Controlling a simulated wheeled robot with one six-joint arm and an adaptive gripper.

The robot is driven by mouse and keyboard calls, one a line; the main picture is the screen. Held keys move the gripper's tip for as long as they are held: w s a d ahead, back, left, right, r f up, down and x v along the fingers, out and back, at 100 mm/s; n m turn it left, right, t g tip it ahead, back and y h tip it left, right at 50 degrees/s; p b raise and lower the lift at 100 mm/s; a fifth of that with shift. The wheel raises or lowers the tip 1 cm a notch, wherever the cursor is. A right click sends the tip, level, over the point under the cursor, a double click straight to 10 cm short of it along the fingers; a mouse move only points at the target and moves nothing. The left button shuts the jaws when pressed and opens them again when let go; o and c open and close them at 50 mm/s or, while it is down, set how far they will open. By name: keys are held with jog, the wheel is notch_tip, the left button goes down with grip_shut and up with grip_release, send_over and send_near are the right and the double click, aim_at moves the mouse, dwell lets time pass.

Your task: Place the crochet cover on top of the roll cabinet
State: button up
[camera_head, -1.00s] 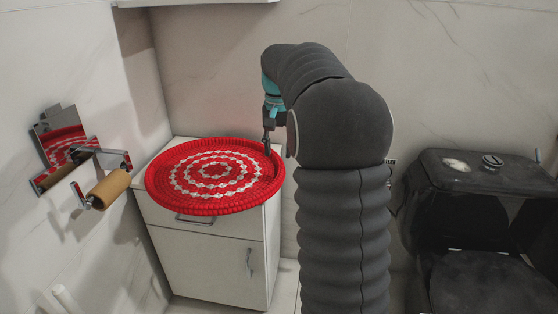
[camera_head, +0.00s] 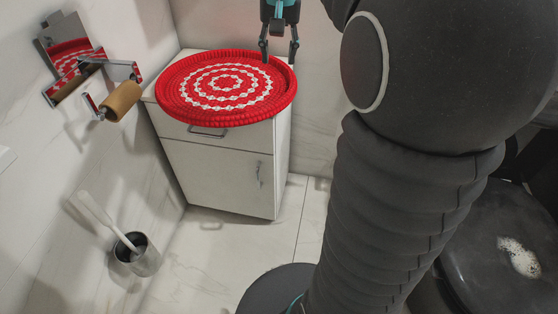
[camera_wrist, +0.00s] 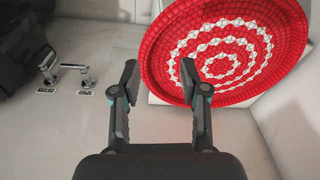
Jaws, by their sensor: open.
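The red crochet cover (camera_head: 225,85), with white rings, lies on top of the white roll cabinet (camera_head: 222,168). It covers most of the top and overhangs the front edge. A corner of the cabinet top shows behind it. My gripper (camera_head: 278,54) is open and empty at the cover's back right rim, with fingers pointing down. In the wrist view the cover (camera_wrist: 225,50) fills the upper right, and one fingertip of my gripper (camera_wrist: 160,76) overlaps its edge. I cannot tell whether that finger touches it.
A paper holder with a brown roll (camera_head: 122,101) is on the left wall. A black toilet (camera_head: 490,245) is at the right. Some tiled floor (camera_head: 235,238) before the cabinet is clear.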

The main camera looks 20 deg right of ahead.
jog(key=s+a+f+n+t, duration=0.1)
jog(key=s+a+f, duration=0.2)
jog(key=s, duration=0.4)
jog(key=s+a+f+n+t, duration=0.1)
jog(key=s+a+f+n, duration=0.1)
jog(key=s, duration=0.5)
jog(key=s+a+f+n+t, duration=0.2)
jog(key=s+a+f, duration=0.2)
jog(key=s, duration=0.3)
jog(key=shift+a+f, duration=0.2)
jog(key=shift+f, duration=0.5)
jog(key=shift+a, duration=0.1)
